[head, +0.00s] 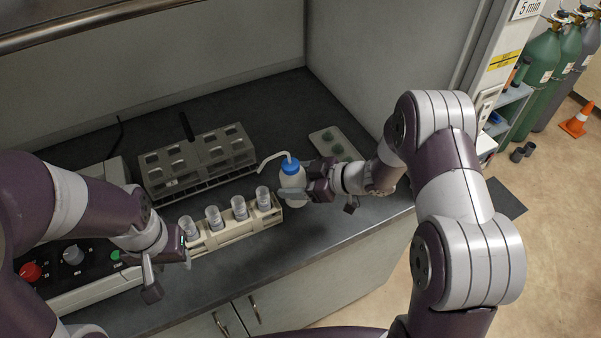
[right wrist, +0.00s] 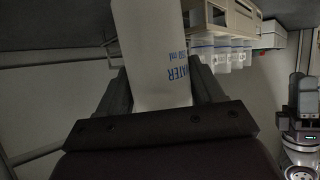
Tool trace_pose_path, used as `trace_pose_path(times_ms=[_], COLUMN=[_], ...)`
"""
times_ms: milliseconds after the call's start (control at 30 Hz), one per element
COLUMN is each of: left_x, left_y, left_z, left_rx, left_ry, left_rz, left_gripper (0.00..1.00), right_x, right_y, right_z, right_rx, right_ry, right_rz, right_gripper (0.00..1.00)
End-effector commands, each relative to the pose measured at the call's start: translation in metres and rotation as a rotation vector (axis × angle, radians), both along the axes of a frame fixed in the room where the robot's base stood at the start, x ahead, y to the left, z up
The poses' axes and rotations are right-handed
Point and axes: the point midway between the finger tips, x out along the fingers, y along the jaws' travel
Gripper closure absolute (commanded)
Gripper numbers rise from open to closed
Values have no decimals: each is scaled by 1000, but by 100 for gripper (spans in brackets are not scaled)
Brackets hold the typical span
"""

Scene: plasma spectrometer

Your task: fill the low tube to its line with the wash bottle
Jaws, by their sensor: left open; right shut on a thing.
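The white wash bottle (head: 292,186) with a blue cap and bent spout is upright in my right gripper (head: 308,190), which is shut on it. In the right wrist view the bottle (right wrist: 152,60) shows blue "WATER" lettering between the fingers. Its spout points left, above the tube rack (head: 235,231). Several tubes stand in that rack, among them the rightmost tube (head: 263,198), below the spout tip. The tubes also show in the right wrist view (right wrist: 222,54). Liquid levels and lines are too small to tell. My left gripper (head: 170,275) is open and empty, left of the rack.
A white tray (head: 335,146) with green items lies at the back right. A control box with a red knob (head: 30,271) is at the left. The counter's front edge is close.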

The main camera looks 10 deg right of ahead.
Motion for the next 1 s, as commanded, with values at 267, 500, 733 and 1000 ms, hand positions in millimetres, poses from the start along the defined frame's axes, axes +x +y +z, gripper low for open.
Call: trace_pose_path(times_ms=[267,500,733,1000], left_x=[0,0,0,0], left_y=[0,0,0,0], left_z=[-14,-35,-43,-43], left_rx=[0,0,0,0], left_ry=[0,0,0,0], left_rz=[0,0,0,0], left_gripper=[57,57,57,57], right_x=[7,9,9,9], right_y=[-18,-28,-28,-28], right_z=[18,12,0,-1], right_rx=[-398,-572,-570,-569], right_ry=[-139,-188,-188,-187], right_rz=[1,-1,-1,-2], right_gripper=[44,44,44,44])
